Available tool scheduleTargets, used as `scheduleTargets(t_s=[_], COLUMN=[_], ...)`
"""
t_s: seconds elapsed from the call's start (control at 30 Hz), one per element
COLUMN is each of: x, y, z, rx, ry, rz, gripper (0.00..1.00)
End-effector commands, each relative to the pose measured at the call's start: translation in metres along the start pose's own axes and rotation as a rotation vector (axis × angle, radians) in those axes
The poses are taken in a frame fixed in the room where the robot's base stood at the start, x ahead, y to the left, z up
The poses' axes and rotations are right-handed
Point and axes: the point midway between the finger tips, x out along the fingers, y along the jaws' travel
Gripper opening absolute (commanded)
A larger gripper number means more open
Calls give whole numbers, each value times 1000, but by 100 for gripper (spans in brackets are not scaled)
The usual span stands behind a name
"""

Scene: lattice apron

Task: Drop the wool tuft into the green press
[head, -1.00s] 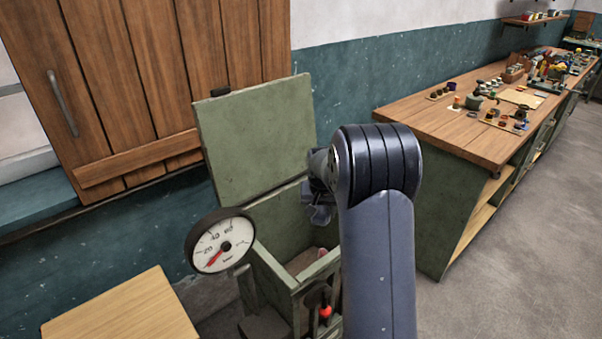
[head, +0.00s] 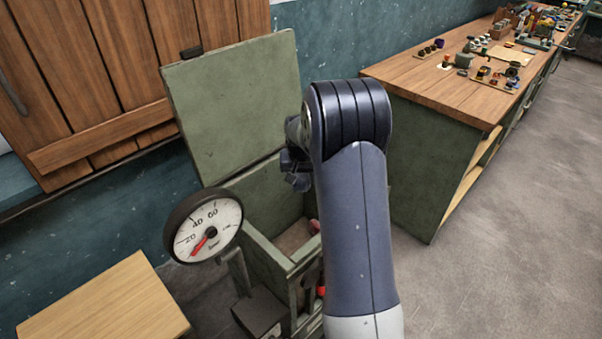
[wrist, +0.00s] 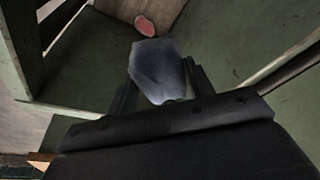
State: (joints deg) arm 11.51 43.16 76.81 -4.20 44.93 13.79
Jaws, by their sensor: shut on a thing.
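The green press (head: 268,255) stands in front of me as an open box with its lid (head: 235,100) raised against the wall side. My gripper (head: 298,172) is above the box opening, near the lid, partly hidden by my own arm. In the wrist view my gripper (wrist: 160,88) is shut on a grey-blue tuft (wrist: 158,70), which sits between the two fingers. Below it the wrist view shows the press interior, with a small pink-red piece (wrist: 145,25) on the pale floor. That piece also shows in the head view (head: 314,227).
A round gauge (head: 207,228) stands at the press's front left. A wooden surface (head: 105,305) is at lower left. A long workbench (head: 440,85) with small items runs along the right. Grey floor right of the press is clear.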

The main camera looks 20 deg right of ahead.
Motion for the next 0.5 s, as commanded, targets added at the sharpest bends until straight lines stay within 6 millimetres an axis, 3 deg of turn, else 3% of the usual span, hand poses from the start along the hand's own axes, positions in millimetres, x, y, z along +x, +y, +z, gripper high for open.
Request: scheduleTargets(t_s=[0.33, 0.37, 0.5], x=[6, 6, 6], y=[0, 0, 0], z=[1, 1, 1], rx=[0, 0, 0], ry=[1, 1, 1], rz=[0, 0, 0], gripper=[28, 52, 63])
